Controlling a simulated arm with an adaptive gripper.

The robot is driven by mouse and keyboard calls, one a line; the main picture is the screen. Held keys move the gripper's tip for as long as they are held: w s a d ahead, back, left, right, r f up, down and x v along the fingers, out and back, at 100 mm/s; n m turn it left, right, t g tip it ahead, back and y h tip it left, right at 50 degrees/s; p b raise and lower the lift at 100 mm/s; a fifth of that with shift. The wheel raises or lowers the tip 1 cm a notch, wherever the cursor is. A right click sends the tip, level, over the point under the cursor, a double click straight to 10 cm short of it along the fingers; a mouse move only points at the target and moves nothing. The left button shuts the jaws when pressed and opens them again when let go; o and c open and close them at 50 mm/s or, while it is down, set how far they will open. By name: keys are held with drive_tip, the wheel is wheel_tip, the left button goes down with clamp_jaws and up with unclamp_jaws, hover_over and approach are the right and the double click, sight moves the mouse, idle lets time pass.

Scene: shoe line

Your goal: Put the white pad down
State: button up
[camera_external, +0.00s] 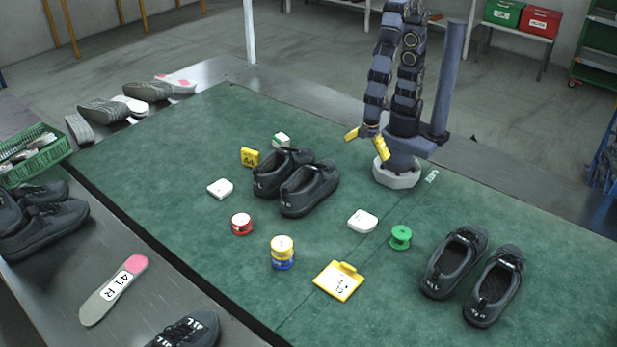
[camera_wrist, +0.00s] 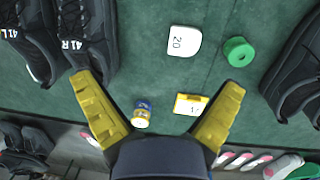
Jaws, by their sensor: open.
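A white pad (camera_external: 362,221) lies flat on the green mat, between the black shoes and the green spool. It also shows in the wrist view (camera_wrist: 184,41), marked 20, beyond my fingertips. A second white pad (camera_external: 220,188) lies on the mat left of the middle shoes, and a small white-and-green block (camera_external: 281,140) is behind those shoes. My gripper (camera_external: 367,143) has yellow fingers, is raised above the mat near my base, and is open. In the wrist view my gripper (camera_wrist: 158,84) has its fingers spread wide with nothing held between them.
Black shoes (camera_external: 310,188) stand mid-mat, and another pair (camera_external: 495,284) stands at right. A green spool (camera_external: 401,238), red spool (camera_external: 242,224), yellow-and-blue stack (camera_external: 282,248) and yellow tags (camera_external: 339,282) (camera_external: 250,157) are spread around. The mat's far left is clear.

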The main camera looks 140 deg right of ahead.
drive_tip(key=s+r+g+y, duration=0.1)
drive_tip(key=s+r, duration=0.8)
drive_tip(key=s, duration=0.3)
drive_tip(key=shift+d+r, duration=0.2)
drive_tip(key=shift+r, duration=0.05)
drive_tip(key=shift+w, duration=0.1)
